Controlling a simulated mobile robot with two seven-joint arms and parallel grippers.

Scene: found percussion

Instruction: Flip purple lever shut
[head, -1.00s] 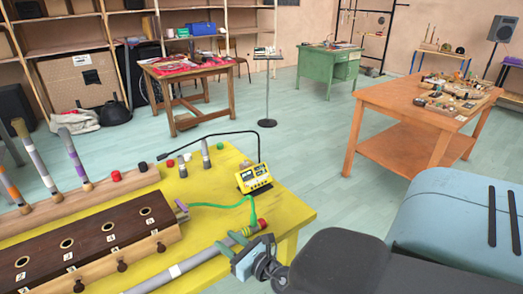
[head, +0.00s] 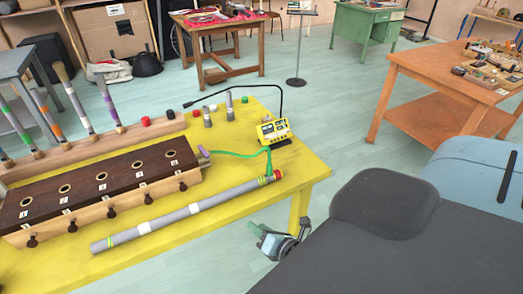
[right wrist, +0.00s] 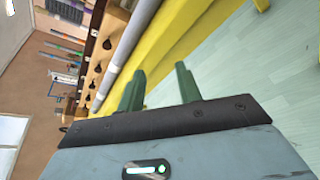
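A small purple piece (head: 203,150), which looks like the purple lever, sits at the right end of a long dark-topped wooden box (head: 120,178) on the yellow table (head: 300,187). It is too small to tell whether it is open or shut. A green hose (head: 238,154) runs from beside it toward a grey pipe (head: 185,212). My right gripper (head: 263,236) is off the table's front edge, apart from the lever. In the right wrist view its green fingers (right wrist: 159,70) stand apart with nothing between them. My left gripper is out of view.
The grey pipe lies along the table front, between my right gripper and the box. A yellow device (head: 273,131) with a thin black arm stands near the hose. Striped tubes (head: 75,97) rise from a wooden rail behind the box.

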